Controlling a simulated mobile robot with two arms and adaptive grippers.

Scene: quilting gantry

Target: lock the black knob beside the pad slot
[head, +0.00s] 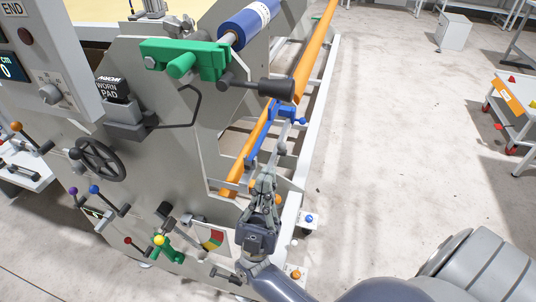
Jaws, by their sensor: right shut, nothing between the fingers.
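My right gripper (268,174) is shut and empty, low in front of the machine's right side, near a blue clamp (282,116) on the orange rail. A box labelled "WORN PAD" (112,90) sits in a grey holder (125,130) on the machine's side plate. A black knob (164,209) shows lower on the plate, left of my right gripper and apart from it. A larger black handle (276,88) sticks out beside the green bracket (185,60). I cannot tell for sure which black part is beside the pad slot, or whether it is locked. My left gripper is out of view.
A black handwheel (100,160) and several levers with coloured balls crowd the plate's left side. The orange rail (314,50) runs back along the machine. The floor to the right is open up to a white table (515,100) and a cabinet (454,31).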

